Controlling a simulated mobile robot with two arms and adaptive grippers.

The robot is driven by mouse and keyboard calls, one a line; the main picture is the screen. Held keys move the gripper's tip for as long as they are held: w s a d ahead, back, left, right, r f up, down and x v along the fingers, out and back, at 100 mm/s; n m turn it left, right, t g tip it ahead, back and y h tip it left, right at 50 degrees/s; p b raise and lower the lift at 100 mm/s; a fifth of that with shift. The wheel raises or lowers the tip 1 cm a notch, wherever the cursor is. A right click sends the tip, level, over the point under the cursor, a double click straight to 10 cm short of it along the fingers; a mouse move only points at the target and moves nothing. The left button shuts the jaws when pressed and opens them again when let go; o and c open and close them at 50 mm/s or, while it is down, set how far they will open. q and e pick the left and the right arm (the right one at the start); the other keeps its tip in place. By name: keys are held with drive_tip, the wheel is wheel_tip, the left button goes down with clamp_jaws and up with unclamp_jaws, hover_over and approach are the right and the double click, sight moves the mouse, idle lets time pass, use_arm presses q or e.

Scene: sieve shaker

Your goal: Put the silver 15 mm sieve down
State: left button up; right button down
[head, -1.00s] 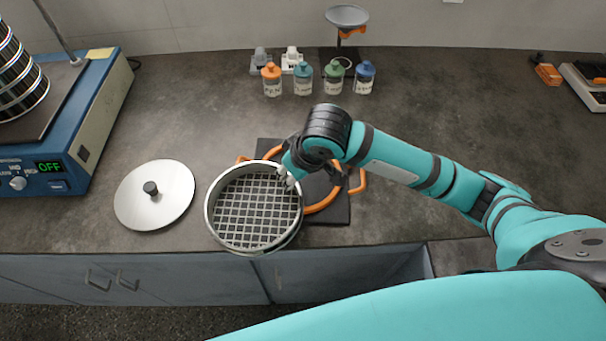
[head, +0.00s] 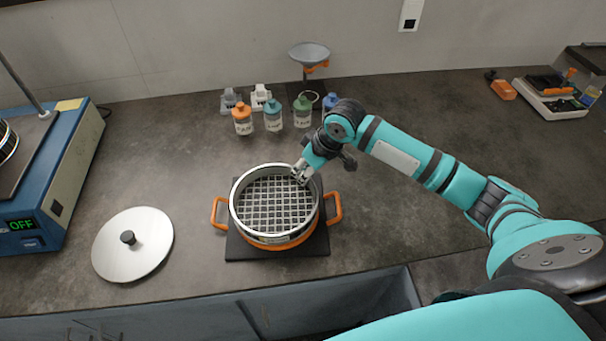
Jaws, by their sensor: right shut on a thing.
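The silver sieve (head: 240,208) with a coarse square mesh is over the orange-handled ring or pan (head: 337,208) on a dark square mat (head: 240,250). It looks level and lined up with the orange piece. I cannot tell whether it rests on it or hovers just above. My right gripper (head: 300,174) is shut on the sieve's far right rim. My left gripper is not in view.
A round silver lid (head: 130,255) with a black knob lies to the left. A blue shaker (head: 50,180) reading OFF stands at the far left. Several capped bottles (head: 273,120), a funnel stand (head: 309,54) and a scale (head: 550,100) stand farther back.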

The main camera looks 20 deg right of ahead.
drive_tip(key=shift+w+d, duration=0.25)
drive_tip(key=shift+w, duration=0.5)
drive_tip(key=shift+f+p, duration=0.4)
drive_tip(key=shift+f, duration=1.45)
drive_tip(key=c, duration=1.5)
unclamp_jaws()
drive_tip(key=shift+d+r, duration=0.1)
drive_tip(key=v, duration=1.2)
drive_tip(key=shift+b, duration=0.35)
drive_tip(key=shift+s, duration=0.1)
